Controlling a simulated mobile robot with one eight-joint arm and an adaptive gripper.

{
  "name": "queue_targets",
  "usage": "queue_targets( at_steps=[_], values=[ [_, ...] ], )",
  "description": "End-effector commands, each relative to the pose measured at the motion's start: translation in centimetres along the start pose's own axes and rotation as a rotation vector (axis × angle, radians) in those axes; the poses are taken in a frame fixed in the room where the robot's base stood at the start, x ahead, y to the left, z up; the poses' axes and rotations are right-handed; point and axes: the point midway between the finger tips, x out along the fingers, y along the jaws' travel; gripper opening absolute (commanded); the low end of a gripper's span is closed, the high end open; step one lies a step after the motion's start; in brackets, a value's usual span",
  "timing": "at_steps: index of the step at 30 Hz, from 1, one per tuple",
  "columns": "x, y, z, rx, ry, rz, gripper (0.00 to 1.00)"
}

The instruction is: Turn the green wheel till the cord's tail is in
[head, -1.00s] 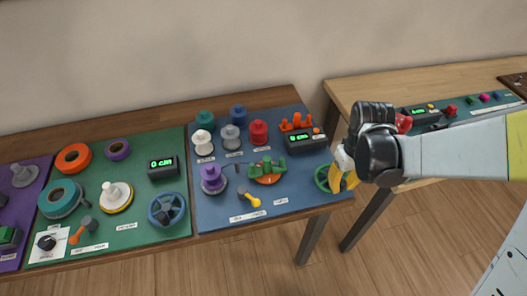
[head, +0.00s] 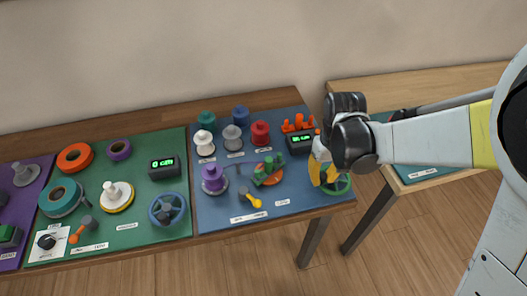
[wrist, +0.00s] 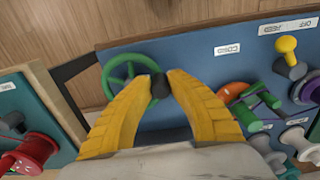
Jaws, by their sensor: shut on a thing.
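The green wheel (head: 341,187) is at the right front of the blue board, partly hidden by my gripper in the head view. In the wrist view the green wheel (wrist: 112,82) shows with its spokes. A dark knob (wrist: 160,86) stands at the wheel's rim. My gripper (head: 322,185) has yellow fingers shut on this knob, and its fingertips (wrist: 161,84) press it from both sides. A green piece on an orange disc (head: 268,172) sits left of the wheel.
A black display (head: 301,139) with green digits, too small to read, stands behind the wheel. A yellow-ended lever (head: 251,199) and several spools are further left. A green board (head: 130,230) adjoins on the left. A gap separates the second table at right.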

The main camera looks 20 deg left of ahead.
Motion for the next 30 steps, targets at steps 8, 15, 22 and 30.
queue_targets(
  at_steps=[8, 15, 22, 30],
  values=[
    [0.0, 0.9, -3.7, 0.0, 0.005, -0.001, 0.0],
    [-0.1, 3.7, -5.4, 0.002, 0.006, 0.0, 0.0],
    [0.1, 6.8, -5.1, 0.004, 0.005, 0.002, 0.0],
    [0.1, 9.3, -2.6, 0.003, 0.003, 0.004, 0.0]
  ],
)
